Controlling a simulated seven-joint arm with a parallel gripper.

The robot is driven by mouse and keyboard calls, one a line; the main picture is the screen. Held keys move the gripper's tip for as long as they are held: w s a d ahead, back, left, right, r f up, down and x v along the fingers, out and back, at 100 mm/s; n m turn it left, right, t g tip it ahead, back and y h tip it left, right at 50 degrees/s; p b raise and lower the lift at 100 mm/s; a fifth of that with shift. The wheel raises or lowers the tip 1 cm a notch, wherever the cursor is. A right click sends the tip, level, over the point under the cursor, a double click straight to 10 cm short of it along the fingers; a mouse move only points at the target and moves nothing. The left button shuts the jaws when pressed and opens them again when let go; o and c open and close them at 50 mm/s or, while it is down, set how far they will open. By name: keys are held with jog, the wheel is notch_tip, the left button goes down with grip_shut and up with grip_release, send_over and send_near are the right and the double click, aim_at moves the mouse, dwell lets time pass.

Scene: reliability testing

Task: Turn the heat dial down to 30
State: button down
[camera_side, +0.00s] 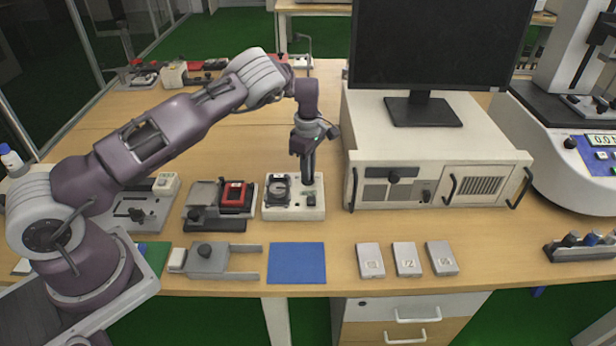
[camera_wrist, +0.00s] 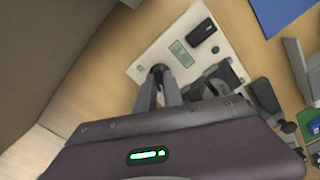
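A white control box (camera_side: 293,211) stands on the wooden table in the side view. It carries a round black-rimmed gauge (camera_side: 279,187) on its left and a black switch (camera_side: 311,200) at its front right. My gripper (camera_side: 307,183) points straight down at the box's back right. In the wrist view my gripper (camera_wrist: 160,78) has its two fingers at a small dark knob-like part on the white panel (camera_wrist: 158,47); the heat dial seems to be there, mostly hidden by the fingers. Whether they grip it is unclear. A small greenish display (camera_wrist: 182,53) and the black switch (camera_wrist: 203,32) show beyond; no reading is legible.
A large white cabinet (camera_side: 435,180) bearing a monitor (camera_side: 440,50) stands close right of the box. A fixture with a red block (camera_side: 236,197) is close on the left. A blue mat (camera_side: 297,263) and three grey blocks (camera_side: 407,259) lie in front.

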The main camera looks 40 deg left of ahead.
jog(key=m, duration=0.3)
jog(key=shift+m, duration=0.4)
jog(key=m, duration=1)
jog(key=shift+m, duration=0.4)
jog(key=m, duration=0.4)
jog(key=shift+s+f, duration=0.1)
jog(key=c, duration=1.6)
grip_release()
jog(key=shift+r, duration=2.3)
